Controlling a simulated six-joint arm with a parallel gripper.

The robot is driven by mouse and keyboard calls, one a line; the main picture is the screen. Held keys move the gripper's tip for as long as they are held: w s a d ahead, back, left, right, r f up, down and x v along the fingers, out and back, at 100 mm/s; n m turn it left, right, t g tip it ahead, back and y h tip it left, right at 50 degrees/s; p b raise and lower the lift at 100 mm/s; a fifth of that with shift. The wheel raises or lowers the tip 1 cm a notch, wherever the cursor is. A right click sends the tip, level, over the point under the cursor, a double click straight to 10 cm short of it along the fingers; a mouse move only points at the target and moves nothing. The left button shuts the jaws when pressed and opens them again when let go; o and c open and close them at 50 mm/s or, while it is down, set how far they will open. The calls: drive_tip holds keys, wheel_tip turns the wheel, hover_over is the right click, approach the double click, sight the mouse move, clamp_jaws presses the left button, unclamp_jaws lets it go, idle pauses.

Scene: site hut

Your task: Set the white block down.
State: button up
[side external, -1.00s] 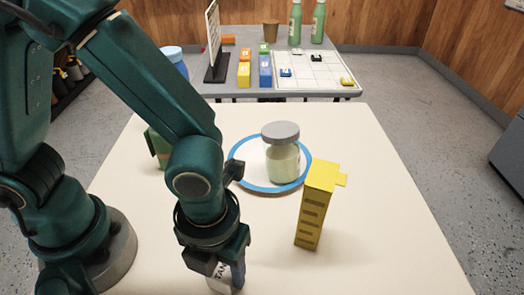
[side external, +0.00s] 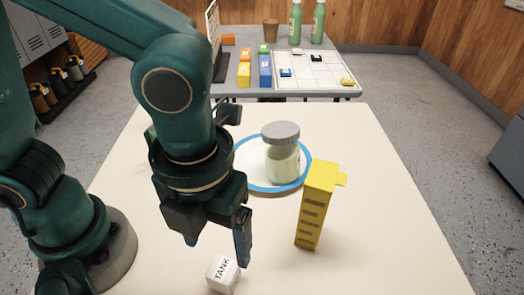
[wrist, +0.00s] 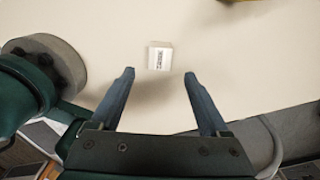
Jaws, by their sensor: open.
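The white block (side external: 222,274), marked "TANK", rests on the cream table (side external: 390,240) near its front edge. It also shows in the wrist view (wrist: 160,57), lying beyond and roughly between my fingertips. My gripper (side external: 216,243) is open and empty, raised above the block and apart from it. Its two blue-grey fingers are spread wide in the wrist view (wrist: 158,72), with nothing between them.
A yellow tower (side external: 315,205) stands right of my gripper. Behind it, a lidded jar (side external: 282,162) stands on a blue-rimmed white disc (side external: 250,180). A grey table (side external: 345,92) at the back holds bottles, blocks and a grid board. The cream table's right side is clear.

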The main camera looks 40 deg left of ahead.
drive_tip(key=a+r+n+t, duration=0.2)
drive_tip(key=a+n, duration=0.3)
drive_tip(key=n, duration=0.5)
drive_tip(key=w+a+r+n+t, duration=0.1)
drive_tip(key=a+n, duration=0.4)
drive_tip(key=n, duration=0.6)
drive_tip(key=w+a+r+n+t, duration=0.1)
drive_tip(key=a+n, duration=0.4)
drive_tip(key=n, duration=0.5)
wheel_tip(320, 180, up, 2)
drive_tip(key=shift+w+r+t, duration=0.1)
drive_tip(key=shift+w+t, duration=0.05)
drive_tip(key=shift+t, duration=0.65)
